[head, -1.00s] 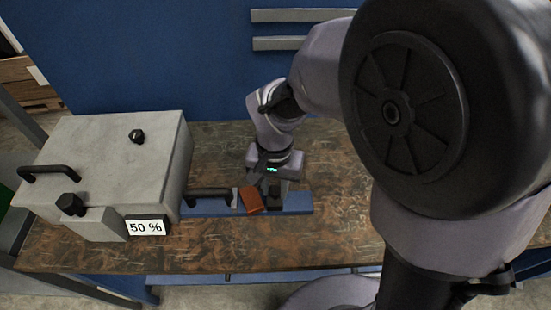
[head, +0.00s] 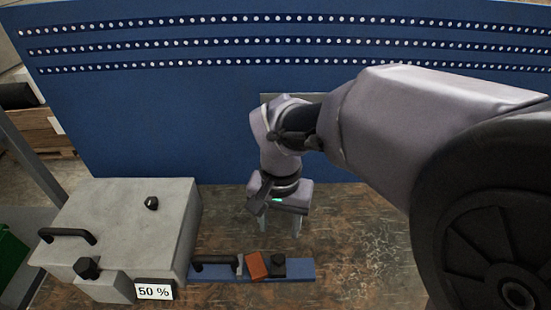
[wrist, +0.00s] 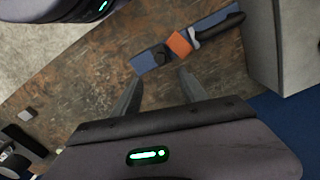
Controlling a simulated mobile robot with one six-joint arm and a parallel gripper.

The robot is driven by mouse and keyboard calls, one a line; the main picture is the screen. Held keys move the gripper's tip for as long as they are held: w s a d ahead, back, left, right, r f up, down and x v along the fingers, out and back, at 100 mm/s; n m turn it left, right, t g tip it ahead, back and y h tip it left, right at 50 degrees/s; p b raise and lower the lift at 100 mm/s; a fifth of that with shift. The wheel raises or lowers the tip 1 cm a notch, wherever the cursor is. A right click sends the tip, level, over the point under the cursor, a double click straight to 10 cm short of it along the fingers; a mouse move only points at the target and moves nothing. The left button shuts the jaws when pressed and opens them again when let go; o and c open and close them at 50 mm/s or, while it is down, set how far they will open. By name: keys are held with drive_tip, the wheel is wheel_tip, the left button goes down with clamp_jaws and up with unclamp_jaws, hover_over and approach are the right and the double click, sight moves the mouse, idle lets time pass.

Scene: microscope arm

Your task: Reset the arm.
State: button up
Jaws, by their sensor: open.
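My gripper (head: 281,226) is open and empty above the workbench, on the far side of the blue bar (head: 300,267) and clear of it. Its two fingers also show apart in the wrist view (wrist: 160,80). The blue bar lies on the bench with a black handle (head: 214,262), a tilted orange block (head: 255,266) and a small black piece (head: 278,264) on it. In the wrist view the orange block (wrist: 180,44) and the black piece (wrist: 157,54) lie beyond the fingertips, with nothing between the fingers.
A grey box (head: 120,220) with a handle, dark knobs and a "50 %" label (head: 154,292) stands at the left end of the bar. A blue perforated panel (head: 180,120) rises behind the bench. The brown bench top (head: 365,250) right of the bar is clear.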

wheel_tip(320, 180, up, 3)
drive_tip(key=shift+p, duration=0.3)
drive_tip(key=s+d+r+m+t+y+b, duration=0.1)
drive_tip(key=s+d+t, duration=0.4)
drive_tip(key=s, duration=0.5)
wheel_tip(320, 180, up, 2)
drive_tip(key=shift+s+d+r+t+y+b, duration=0.1)
drive_tip(key=shift+s+d+t+y+b, duration=0.35)
drive_tip(key=shift+d+b, duration=0.75)
